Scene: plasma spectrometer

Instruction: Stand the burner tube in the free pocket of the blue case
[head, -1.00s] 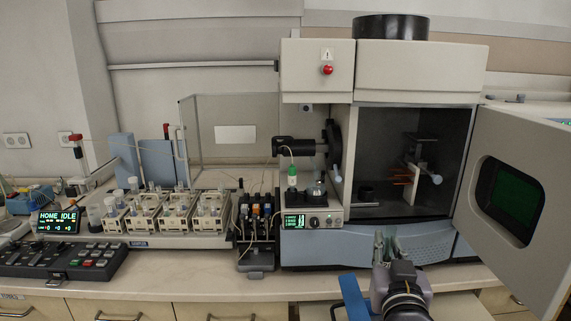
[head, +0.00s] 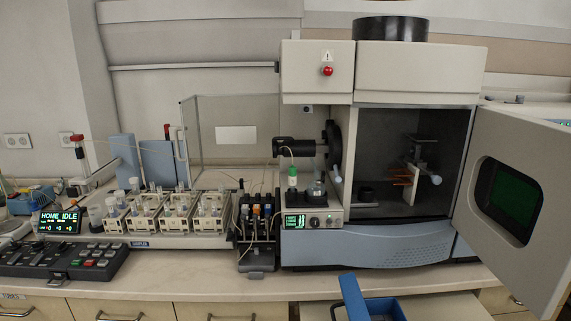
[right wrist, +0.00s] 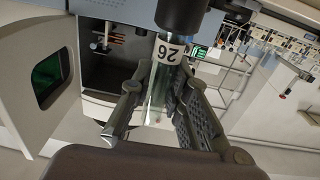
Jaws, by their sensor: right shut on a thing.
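The burner tube (right wrist: 154,84) is a clear glass tube with a black end and a white label reading 26. It shows in the right wrist view between the fingers of my right gripper (right wrist: 166,88), which is shut on it. The blue case (head: 352,297) is at the bottom edge of the head view, with its lid raised. Only part of its inside shows, and its pockets cannot be made out. My right gripper is out of the head view. My left gripper is in no view.
The spectrometer (head: 375,248) stands on the bench behind the case, its chamber door (head: 510,190) swung open to the right. Sample racks (head: 160,215) and a control panel (head: 70,262) are to the left. The bench front (head: 190,285) is bare.

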